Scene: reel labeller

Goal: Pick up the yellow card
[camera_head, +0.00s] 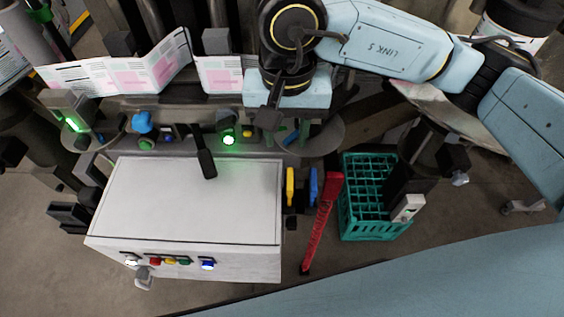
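The yellow card (290,187) is a narrow upright yellow strip seen nearly edge-on at the right side of the white machine box (190,200). A similar blue piece (313,186) stands just to its right, with a small gap between. My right gripper (267,119) is above and a little left of the yellow card in the picture, apart from it. Its dark fingers hang below the pale blue wrist and overlap each other in this view, so their opening is unclear. My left gripper is not visible.
A red bar (321,222) leans right of the blue piece. A green crate (352,209) stands on the floor further right. A black handle (204,157) rises over the box's back edge. Paper label sheets (125,72) run along the back.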

